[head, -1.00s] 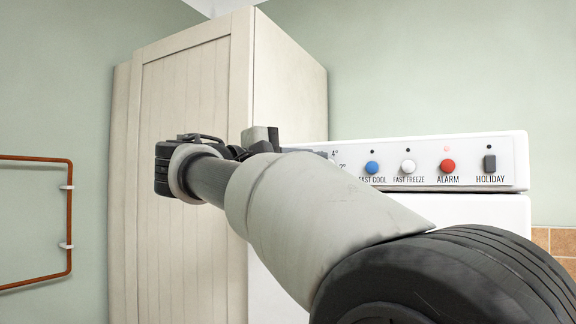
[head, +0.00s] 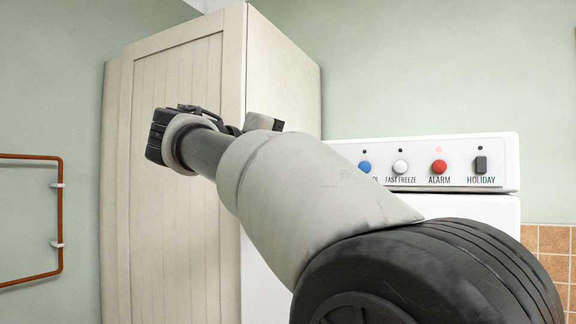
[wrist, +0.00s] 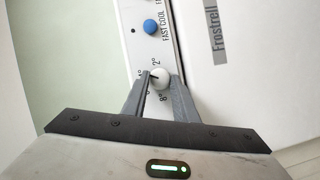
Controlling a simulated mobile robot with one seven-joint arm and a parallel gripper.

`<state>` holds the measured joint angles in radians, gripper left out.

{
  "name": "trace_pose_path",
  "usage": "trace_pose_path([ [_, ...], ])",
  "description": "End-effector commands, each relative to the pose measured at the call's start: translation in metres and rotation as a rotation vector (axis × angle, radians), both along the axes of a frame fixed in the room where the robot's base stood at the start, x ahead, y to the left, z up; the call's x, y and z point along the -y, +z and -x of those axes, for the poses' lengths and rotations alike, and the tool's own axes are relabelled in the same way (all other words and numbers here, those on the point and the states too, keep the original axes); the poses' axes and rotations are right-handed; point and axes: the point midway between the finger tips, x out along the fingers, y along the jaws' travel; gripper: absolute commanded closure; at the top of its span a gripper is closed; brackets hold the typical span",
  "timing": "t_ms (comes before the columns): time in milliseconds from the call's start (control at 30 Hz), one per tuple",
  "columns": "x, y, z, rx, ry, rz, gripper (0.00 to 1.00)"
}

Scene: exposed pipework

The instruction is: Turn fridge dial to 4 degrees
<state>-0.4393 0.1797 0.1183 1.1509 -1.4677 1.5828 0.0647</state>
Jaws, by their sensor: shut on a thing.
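In the wrist view the fridge dial (wrist: 159,78) is a small round pale knob on the white control panel (head: 507,158). A short dark mark shows on its face, pointing roughly left in the picture. Degree labels are printed around it; 2° and 8° are legible, the others are partly covered by a finger. My gripper (wrist: 160,83) is shut on the dial, one finger on each side. In the head view my arm hides the dial and its scale, and the fingers are not visible.
Along the panel are a blue FAST COOL button (wrist: 151,26), a white FAST FREEZE button (head: 400,167), a red ALARM button (head: 439,167) and a dark HOLIDAY switch (head: 481,164). A tall cream cabinet (head: 285,75) stands left of the fridge. A copper pipe (head: 60,215) runs on the left wall.

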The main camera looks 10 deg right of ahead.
Motion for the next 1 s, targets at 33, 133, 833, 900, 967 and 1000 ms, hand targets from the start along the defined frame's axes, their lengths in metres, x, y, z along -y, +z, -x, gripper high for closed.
trace_pose_path([
  [33, 0.000, 0.000, 0.000, 0.000, 0.000, 0.000, 0.96],
  [133, 0.000, 0.000, 0.000, 0.000, 0.000, 0.000, 0.96],
  [833, -0.021, 0.003, 0.012, -0.001, 0.005, 0.001, 0.55],
  [900, -0.034, 0.005, 0.020, -0.001, 0.007, 0.001, 0.55],
  [967, -0.047, 0.007, 0.027, -0.001, 0.007, 0.001, 0.55],
  [1000, -0.055, 0.009, 0.033, -0.001, 0.007, 0.001, 0.55],
])
